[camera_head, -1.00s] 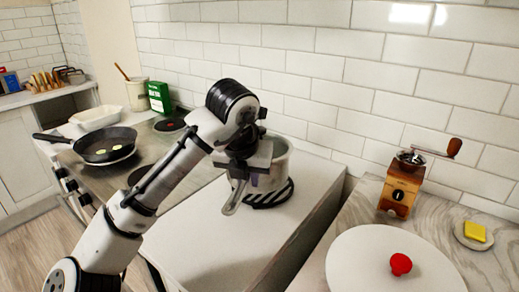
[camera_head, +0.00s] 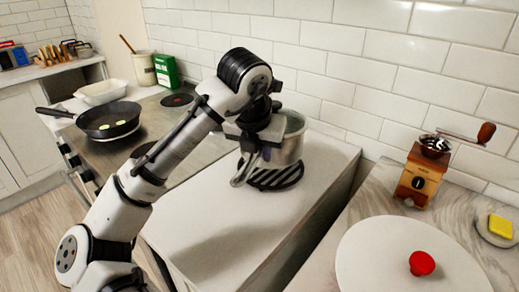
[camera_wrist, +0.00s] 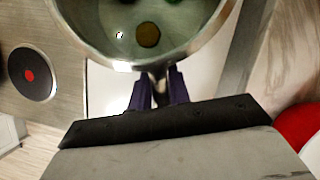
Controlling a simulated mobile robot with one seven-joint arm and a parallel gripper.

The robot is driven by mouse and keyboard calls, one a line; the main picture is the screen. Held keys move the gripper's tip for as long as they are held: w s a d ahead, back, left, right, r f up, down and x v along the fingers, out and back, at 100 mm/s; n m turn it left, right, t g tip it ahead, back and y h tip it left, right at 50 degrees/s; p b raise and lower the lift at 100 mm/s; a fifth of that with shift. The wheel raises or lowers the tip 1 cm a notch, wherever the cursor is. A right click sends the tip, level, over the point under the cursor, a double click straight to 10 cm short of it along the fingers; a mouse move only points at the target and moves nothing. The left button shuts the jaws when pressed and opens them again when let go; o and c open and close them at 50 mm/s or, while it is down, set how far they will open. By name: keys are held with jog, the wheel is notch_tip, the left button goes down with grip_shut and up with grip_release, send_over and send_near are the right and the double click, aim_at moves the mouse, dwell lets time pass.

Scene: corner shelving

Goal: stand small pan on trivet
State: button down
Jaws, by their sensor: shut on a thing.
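The small pan (camera_head: 289,150) is a grey metal pot with its handle (camera_head: 243,172) pointing to the front left. My gripper (camera_head: 262,145) is shut on the pan near the handle's root. In the wrist view my fingers (camera_wrist: 158,92) close on the handle just below the pan's rim (camera_wrist: 150,62). Liquid with a few round pieces shows inside. The black striped trivet (camera_head: 276,180) lies on the white counter directly beneath the pan, partly hidden by it. The pan looks upright. I cannot tell whether its base touches the trivet.
A frying pan (camera_head: 107,118) sits on the stove at left, beside a white dish (camera_head: 101,92) and a green box (camera_head: 165,72). A coffee grinder (camera_head: 420,178) and a white round lid with a red knob (camera_head: 422,263) are at right. The counter's front is clear.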

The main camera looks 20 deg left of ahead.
jog(key=shift+f+b, duration=1.35)
jog(key=shift+f, duration=0.7)
jog(key=c, duration=1.3)
grip_release()
jog(key=shift+o, duration=0.3)
jog(key=shift+f, duration=0.15)
